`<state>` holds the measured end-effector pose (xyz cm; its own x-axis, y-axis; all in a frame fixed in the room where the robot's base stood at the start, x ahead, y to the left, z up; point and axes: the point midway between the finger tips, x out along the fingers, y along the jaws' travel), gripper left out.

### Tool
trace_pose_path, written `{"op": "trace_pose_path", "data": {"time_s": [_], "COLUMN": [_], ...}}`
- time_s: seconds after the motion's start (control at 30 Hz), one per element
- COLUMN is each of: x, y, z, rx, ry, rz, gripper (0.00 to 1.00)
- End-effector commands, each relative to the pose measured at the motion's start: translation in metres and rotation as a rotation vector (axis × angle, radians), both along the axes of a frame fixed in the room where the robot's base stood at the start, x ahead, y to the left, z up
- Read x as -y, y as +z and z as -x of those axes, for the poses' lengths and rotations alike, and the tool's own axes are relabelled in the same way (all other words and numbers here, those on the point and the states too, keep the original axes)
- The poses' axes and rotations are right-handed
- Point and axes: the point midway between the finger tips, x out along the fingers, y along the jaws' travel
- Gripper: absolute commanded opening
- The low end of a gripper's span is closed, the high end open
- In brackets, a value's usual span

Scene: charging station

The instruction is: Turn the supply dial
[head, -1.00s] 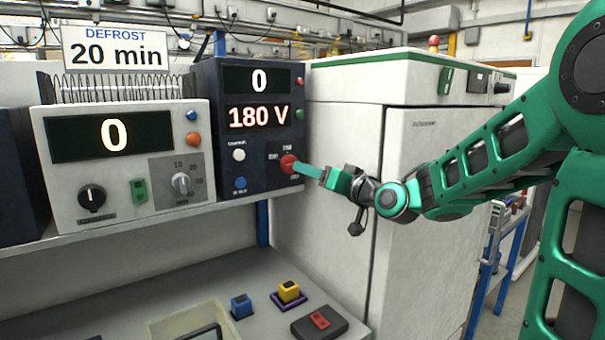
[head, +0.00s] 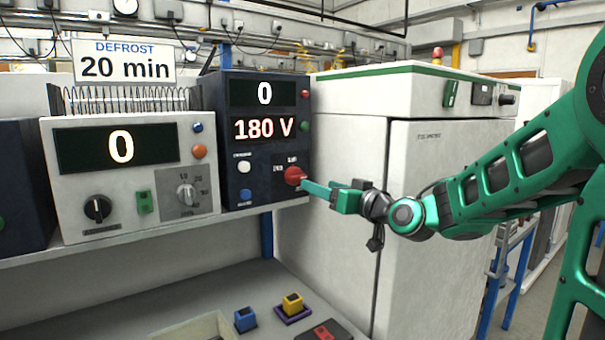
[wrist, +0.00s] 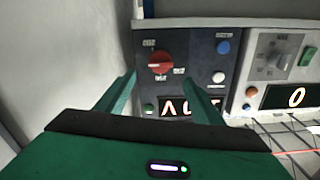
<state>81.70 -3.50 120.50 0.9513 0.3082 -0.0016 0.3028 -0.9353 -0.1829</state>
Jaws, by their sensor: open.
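The supply dial is most likely the red knob (head: 295,176) low on the right of the dark blue supply unit (head: 226,152). That unit's displays read 0 and 180 V. In the wrist view the red dial (wrist: 160,64) appears upside down, with small labels around it. My gripper (head: 306,185) is just in front of the dial, slightly right and below it in the head view. In the wrist view my gripper (wrist: 160,80) has its two green fingers apart, with the dial between and beyond the tips. The fingers hold nothing; contact with the dial is not visible.
A white unit (head: 87,187) reading 0, with a black knob and a grey dial, stands to the left under a "DEFROST 20 min" sign (head: 124,62). A white cabinet (head: 340,145) stands close on the right. Blue (head: 245,320) and yellow (head: 292,303) blocks lie on the lower bench.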

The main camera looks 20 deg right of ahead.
Motion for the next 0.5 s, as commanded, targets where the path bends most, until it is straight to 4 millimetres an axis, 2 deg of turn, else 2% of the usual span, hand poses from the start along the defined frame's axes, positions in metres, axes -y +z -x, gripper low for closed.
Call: {"op": "trace_pose_path", "data": {"time_s": [0.1,0.27,0.5], "x": [-0.001,-0.002,-0.013], "y": [0.0,0.0,0.0], "z": [-0.001,-0.005,-0.038], "rx": [0.038,0.058,0.058], "ry": [0.0,0.001,0.004], "rz": [0.117,0.177,0.176], "gripper": [0.61,0.61,0.61]}}
